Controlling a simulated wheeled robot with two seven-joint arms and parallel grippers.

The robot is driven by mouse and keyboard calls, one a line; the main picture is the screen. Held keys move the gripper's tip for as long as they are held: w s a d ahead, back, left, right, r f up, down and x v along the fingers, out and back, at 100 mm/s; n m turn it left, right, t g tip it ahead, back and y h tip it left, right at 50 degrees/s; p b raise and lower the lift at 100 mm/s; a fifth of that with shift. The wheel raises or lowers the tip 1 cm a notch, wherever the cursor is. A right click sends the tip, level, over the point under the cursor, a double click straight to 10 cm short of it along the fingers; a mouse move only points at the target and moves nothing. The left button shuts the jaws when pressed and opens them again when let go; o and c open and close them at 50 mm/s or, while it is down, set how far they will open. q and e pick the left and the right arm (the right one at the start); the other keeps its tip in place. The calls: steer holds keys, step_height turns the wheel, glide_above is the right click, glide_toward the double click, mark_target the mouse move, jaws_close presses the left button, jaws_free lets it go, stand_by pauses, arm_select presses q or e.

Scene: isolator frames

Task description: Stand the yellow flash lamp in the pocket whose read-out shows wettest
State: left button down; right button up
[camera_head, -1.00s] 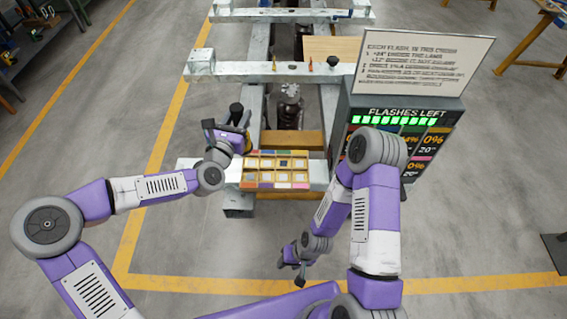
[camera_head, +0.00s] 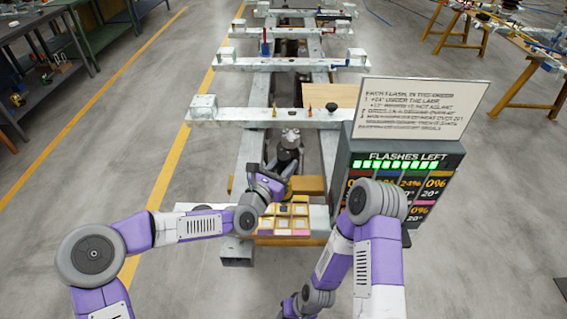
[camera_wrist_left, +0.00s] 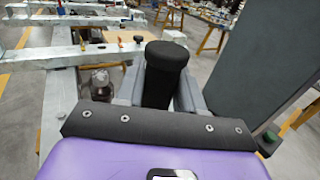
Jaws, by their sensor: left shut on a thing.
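My left gripper (camera_head: 268,178) is over the back left of the pocket tray (camera_head: 262,237). It is shut on the flash lamp, whose black round top (camera_wrist_left: 166,62) stands between the fingers in the left wrist view. The tray has several pale square pockets with coloured edges, partly hidden by my left arm. The read-out board (camera_head: 434,156) stands to the right. Its visible read-outs include 24% and 0%; others are hidden behind my right arm or too small to read.
A white instruction sign (camera_head: 420,108) stands above the board. Metal frame rails (camera_head: 270,118) cross behind the tray, with small pegs and a black knob on one. A wooden board (camera_head: 330,95) lies beyond. Floor left of the frame is clear.

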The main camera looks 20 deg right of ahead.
arm_select(q)
steer(key=shift+f+b, duration=0.55)
steer(key=shift+f, duration=1.25)
steer(key=shift+r, duration=0.1)
steer(key=shift+f, duration=0.2)
steer(key=c, duration=0.7)
jaws_free()
steer(key=shift+f, duration=0.2)
steer(key=shift+r, duration=0.1)
